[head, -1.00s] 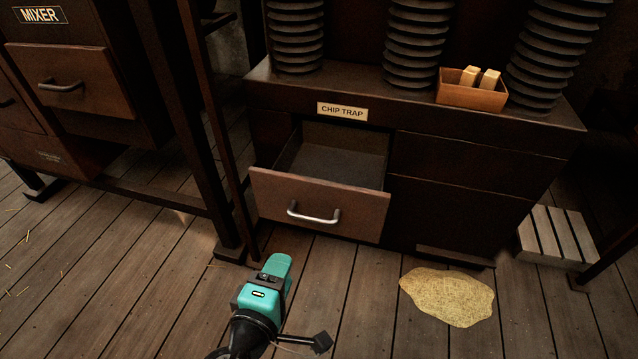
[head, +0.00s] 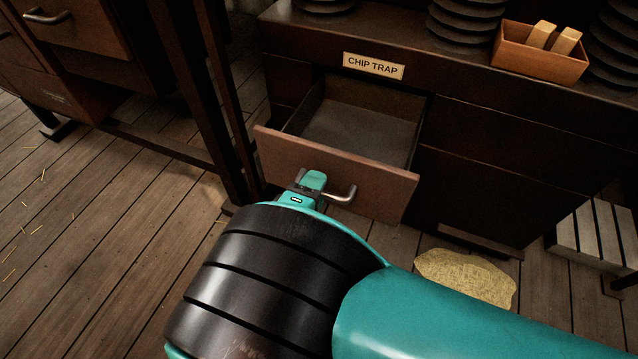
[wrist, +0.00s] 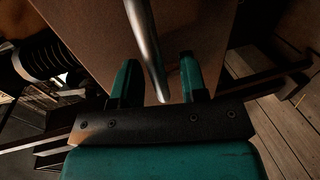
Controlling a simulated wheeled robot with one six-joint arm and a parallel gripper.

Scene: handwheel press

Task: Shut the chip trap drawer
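The chip trap drawer (head: 345,180) is pulled open under the CHIP TRAP label (head: 374,66), and its inside looks empty. Its metal bar handle (head: 346,196) is on the drawer front, the left part hidden by my gripper. My teal gripper (head: 313,181) is at the left part of the handle, against or close to the drawer front. In the wrist view the two fingers of my gripper (wrist: 158,85) are apart, with the handle (wrist: 146,50) running between them. Gaps show on both sides of the bar, so the fingers are not closed on it.
A dark cabinet (head: 480,180) holds the drawer, with a small box of wooden blocks (head: 541,52) on top. A dark upright post (head: 225,100) stands close left of the drawer. A yellowish pile (head: 465,277) lies on the plank floor to the right.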

